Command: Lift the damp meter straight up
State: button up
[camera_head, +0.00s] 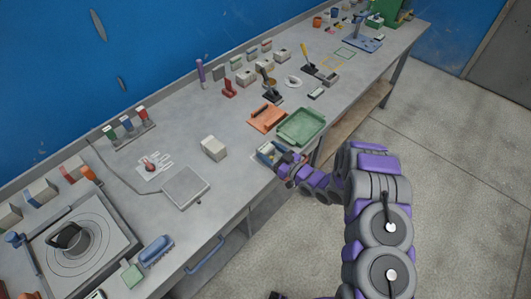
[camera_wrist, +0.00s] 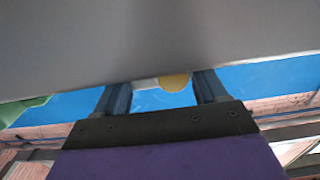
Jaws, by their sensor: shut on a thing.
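The damp meter seems to be the small blue, pale and yellow thing (camera_head: 267,151) at the bench's front edge in the head view. It is just left of the green tray. My gripper (camera_head: 279,159) reaches it from the front and is shut on it, hiding part of it. I cannot tell whether it touches the bench top. In the wrist view my gripper's two fingers (camera_wrist: 164,92) point up the picture, with a round yellow part and a pale part (camera_wrist: 172,82) between them. Most of the meter's shape is not clear there.
The green tray (camera_head: 302,127) is close on the right, with an orange board (camera_head: 267,118) behind. A pale block (camera_head: 214,148) stands to the left, and a grey square plate (camera_head: 186,188) lies farther left. A large grey surface (camera_wrist: 150,40) fills the wrist view's top.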

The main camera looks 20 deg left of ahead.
jog(key=shift+a, duration=0.25)
jog(key=c, duration=0.6)
jog(key=shift+c, duration=0.2)
